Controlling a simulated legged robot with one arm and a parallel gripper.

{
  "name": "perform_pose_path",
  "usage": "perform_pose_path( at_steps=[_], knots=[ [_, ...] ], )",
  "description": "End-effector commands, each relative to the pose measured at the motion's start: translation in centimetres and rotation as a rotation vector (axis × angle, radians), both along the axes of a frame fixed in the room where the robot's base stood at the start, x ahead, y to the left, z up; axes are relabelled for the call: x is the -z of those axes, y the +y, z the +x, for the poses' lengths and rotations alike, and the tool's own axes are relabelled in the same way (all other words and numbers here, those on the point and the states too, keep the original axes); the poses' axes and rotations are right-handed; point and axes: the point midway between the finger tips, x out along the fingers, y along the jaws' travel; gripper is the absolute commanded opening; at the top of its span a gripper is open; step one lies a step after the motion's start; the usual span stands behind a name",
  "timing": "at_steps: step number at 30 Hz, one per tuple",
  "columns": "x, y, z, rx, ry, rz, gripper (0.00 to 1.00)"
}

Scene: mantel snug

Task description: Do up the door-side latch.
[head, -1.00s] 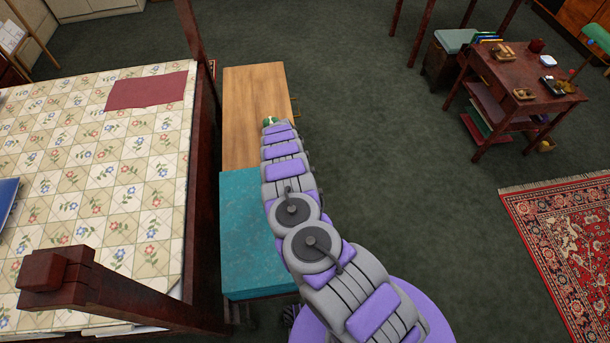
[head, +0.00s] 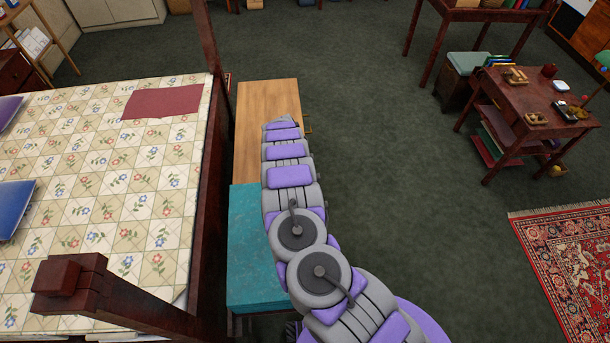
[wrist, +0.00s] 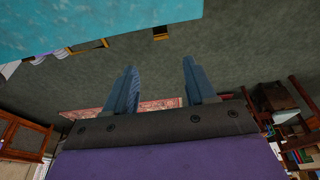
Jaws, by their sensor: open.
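In the head view a long low piece, with a wooden top (head: 265,95) at its far part and a teal top (head: 250,245) nearer, stands beside the bed. A small dark fitting (head: 308,130) sticks out from its right side; I cannot tell whether it is a latch. In the wrist view a teal surface (wrist: 90,25) fills the top left. A small brassy piece (wrist: 160,33) and another (wrist: 88,47) show at its edge; which is the door-side latch is unclear. My gripper (wrist: 159,64) is open and empty, its fingers apart from the brassy pieces. It is hidden in the head view.
The bed (head: 100,220), with its dark posts and rail, stands close on the left. A small dark table (head: 530,100) with items stands at the right, above a patterned rug (head: 570,260). Green carpet (head: 400,200) between is clear.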

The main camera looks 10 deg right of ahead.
Motion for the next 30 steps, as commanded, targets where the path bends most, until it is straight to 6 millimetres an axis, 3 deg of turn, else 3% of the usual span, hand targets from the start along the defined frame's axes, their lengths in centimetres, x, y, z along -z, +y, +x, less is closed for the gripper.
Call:
perform_pose_path(
  at_steps=[5, 17, 24, 30],
  knots=[
    [1.1, -2.0, 0.0, 0.023, 0.031, 0.041, 0.38],
    [5.7, -10.8, -0.6, 0.077, 0.142, 0.405, 0.0],
    [6.4, -15.4, -0.2, 0.053, 0.095, 0.661, 0.0],
    [6.0, -17.9, 0.2, 0.016, 0.026, 0.801, 0.0]
  ],
)
